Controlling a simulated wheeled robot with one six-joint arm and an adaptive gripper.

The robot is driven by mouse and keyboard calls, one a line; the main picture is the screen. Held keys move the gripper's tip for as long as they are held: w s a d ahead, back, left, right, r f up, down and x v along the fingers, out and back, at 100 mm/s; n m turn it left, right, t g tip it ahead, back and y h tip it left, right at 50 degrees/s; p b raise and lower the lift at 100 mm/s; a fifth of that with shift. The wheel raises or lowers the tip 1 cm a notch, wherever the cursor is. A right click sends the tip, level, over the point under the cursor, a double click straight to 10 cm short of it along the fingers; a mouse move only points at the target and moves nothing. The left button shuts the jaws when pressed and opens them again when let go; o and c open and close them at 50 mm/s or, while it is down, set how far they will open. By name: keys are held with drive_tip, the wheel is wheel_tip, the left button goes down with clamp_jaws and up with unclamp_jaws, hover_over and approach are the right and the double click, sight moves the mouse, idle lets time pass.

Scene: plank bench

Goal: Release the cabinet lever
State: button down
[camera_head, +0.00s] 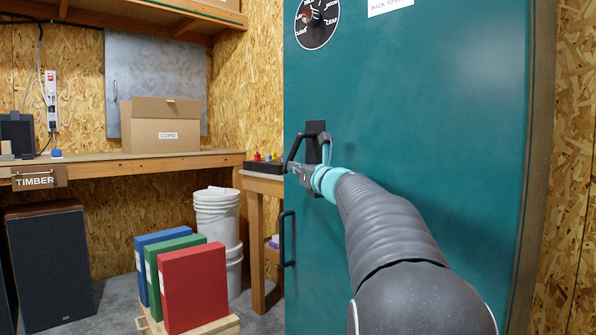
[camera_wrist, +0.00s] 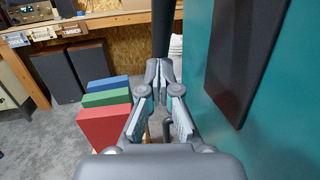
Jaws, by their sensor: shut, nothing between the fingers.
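The teal cabinet door (camera_head: 430,120) fills the right of the head view. Its black lever stands out from a black mounting plate (camera_head: 316,128); the plate also shows in the wrist view (camera_wrist: 242,55). In the wrist view the lever is a dark upright bar (camera_wrist: 163,28) just beyond my fingertips. My gripper (camera_head: 292,168) is at the lever, in front of the door. In the wrist view my gripper (camera_wrist: 163,75) has its fingertips together, with nothing between them. The fingertips overlap the lever's lower end; I cannot tell whether they touch it.
A black pull handle (camera_head: 288,238) sits lower on the door. Blue, green and red binders (camera_head: 195,285) stand in a wooden crate left of the cabinet, near white buckets (camera_head: 217,215). A bench (camera_head: 120,162) carries a cardboard box (camera_head: 162,125). Grey floor is open at left.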

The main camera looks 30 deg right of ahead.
drive_tip(key=shift+w+a+r+p, duration=0.25)
drive_tip(key=shift+w+r+p, duration=0.25)
drive_tip(key=shift+w, duration=0.35)
drive_tip(key=shift+w+a+r+p, duration=0.3)
drive_tip(key=shift+w+p, duration=0.25)
drive_tip(key=shift+w, duration=0.25)
drive_tip(key=shift+w+a+r+p, duration=0.2)
drive_tip(key=shift+w+r+p, duration=0.35)
drive_tip(key=shift+w, duration=0.4)
drive_tip(key=shift+f, duration=0.1)
drive_tip(key=shift+f+b, duration=0.35)
drive_tip(key=shift+b, duration=0.05)
drive_tip(key=s+a+f+b, duration=0.1)
drive_tip(key=s+f+b, duration=0.4)
drive_tip(key=f, duration=0.7)
drive_tip(key=shift+s+a+b, duration=0.15)
drive_tip(key=shift+a+b, duration=0.05)
drive_tip(key=shift+b, duration=0.3)
drive_tip(key=shift+n, duration=0.3)
